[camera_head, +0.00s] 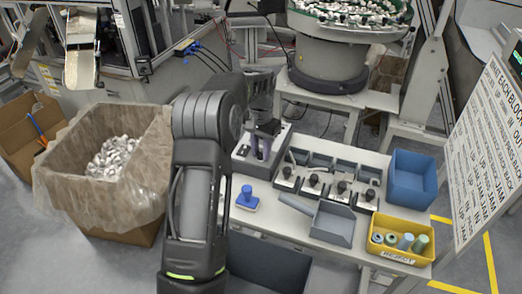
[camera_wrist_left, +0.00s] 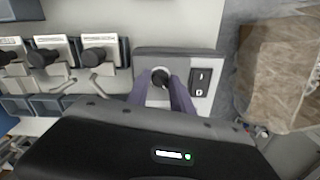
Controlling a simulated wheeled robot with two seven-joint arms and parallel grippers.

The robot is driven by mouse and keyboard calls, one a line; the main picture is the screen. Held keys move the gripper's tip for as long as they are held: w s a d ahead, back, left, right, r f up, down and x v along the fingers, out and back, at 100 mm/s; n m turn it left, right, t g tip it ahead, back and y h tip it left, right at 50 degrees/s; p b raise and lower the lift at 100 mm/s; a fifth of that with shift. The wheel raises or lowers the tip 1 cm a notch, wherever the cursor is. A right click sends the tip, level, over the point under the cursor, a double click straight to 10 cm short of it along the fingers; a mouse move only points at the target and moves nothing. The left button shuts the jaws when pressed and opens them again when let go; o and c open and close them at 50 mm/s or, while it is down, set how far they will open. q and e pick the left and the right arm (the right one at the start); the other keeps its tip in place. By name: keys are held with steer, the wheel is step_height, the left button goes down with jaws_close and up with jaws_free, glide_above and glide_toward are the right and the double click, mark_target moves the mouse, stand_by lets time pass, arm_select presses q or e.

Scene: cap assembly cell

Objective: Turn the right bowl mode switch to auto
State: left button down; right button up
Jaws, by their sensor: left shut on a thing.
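The mode switch is a round black knob (camera_wrist_left: 160,77) on a grey control box (camera_wrist_left: 205,60), seen in the wrist view. The box also shows in the head view (camera_head: 243,165) on the white table. My left gripper (camera_head: 262,150) reaches down onto the top of this box. In the wrist view its two purple-grey fingers (camera_wrist_left: 161,88) stand on either side of the knob and are shut on it. The knob's pointer and labels are too small to read. My right gripper is in neither view.
A black rocker switch panel (camera_wrist_left: 200,82) sits beside the knob. Several small fixtures with black knobs (camera_head: 314,180) stand to the right. A blue-handled stamp (camera_head: 246,198), grey scoop (camera_head: 332,224), blue bin (camera_head: 412,178) and yellow bin (camera_head: 402,226) share the table. A bowl feeder (camera_head: 345,50) stands behind.

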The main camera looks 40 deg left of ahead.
mark_target(261, 152)
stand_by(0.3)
arm_select(q)
steer(key=c, duration=1.2)
jaws_free()
steer(key=shift+o, duration=0.2)
steer(key=shift+r, duration=0.1)
steer(key=shift+r+b, duration=0.4)
steer(key=shift+r, duration=3.4)
